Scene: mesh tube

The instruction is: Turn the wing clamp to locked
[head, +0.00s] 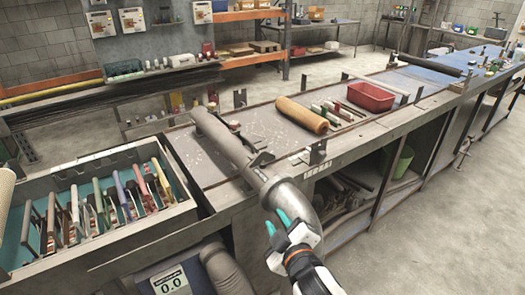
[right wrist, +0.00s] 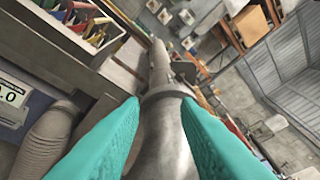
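A grey metal tube (head: 228,142) lies along the bench edge and ends in a downward elbow (head: 296,197) at the front. A flat wing-like tab (head: 262,159) stands out beside the tube near its collar; I take it for the wing clamp. A similar tab (right wrist: 183,72) shows beside the tube in the right wrist view. Its locked or unlocked state cannot be told. My right gripper (head: 278,222) is at the elbow, with its teal fingers apart. In the right wrist view the fingers (right wrist: 159,102) flank the elbow; contact is unclear. My left gripper is not in view.
A tray of several coloured-handled tools (head: 182,212) is at the left. An orange-brown roll (head: 300,114) and a red bin (head: 370,97) lie on the bench. A digital display (head: 169,281) and a grey hose (head: 222,268) are below the tray. The floor at right is clear.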

